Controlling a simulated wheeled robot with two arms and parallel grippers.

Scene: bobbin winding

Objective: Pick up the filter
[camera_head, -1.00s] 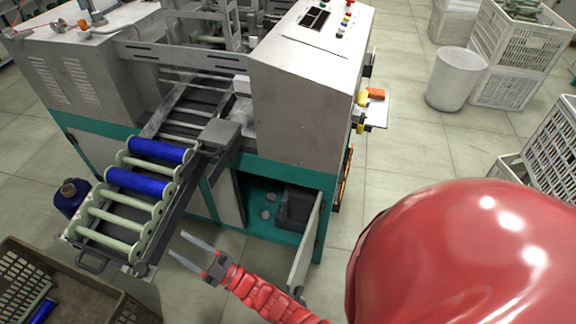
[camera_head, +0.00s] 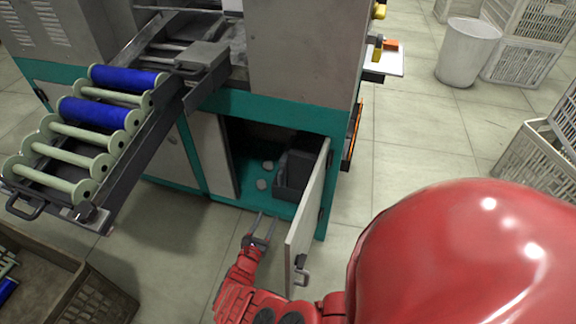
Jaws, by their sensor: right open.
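The open cabinet (camera_head: 232,128) in the lower part of the machine holds two small pale round pieces (camera_head: 262,184) on its teal floor. A dark grey box (camera_head: 299,165) stands to their right. I cannot tell for sure which of these is the filter. My right gripper (camera_head: 267,218) is open and empty, just in front of the cabinet opening. It is below the round pieces in the picture and apart from them. My left gripper is not in view.
The open cabinet door (camera_head: 307,220) stands close to the right of my gripper. A roller rack (camera_head: 75,205) with blue bobbins (camera_head: 95,113) juts out at left. A brown crate (camera_head: 85,295) is at lower left. A white bin (camera_head: 467,52) stands far right.

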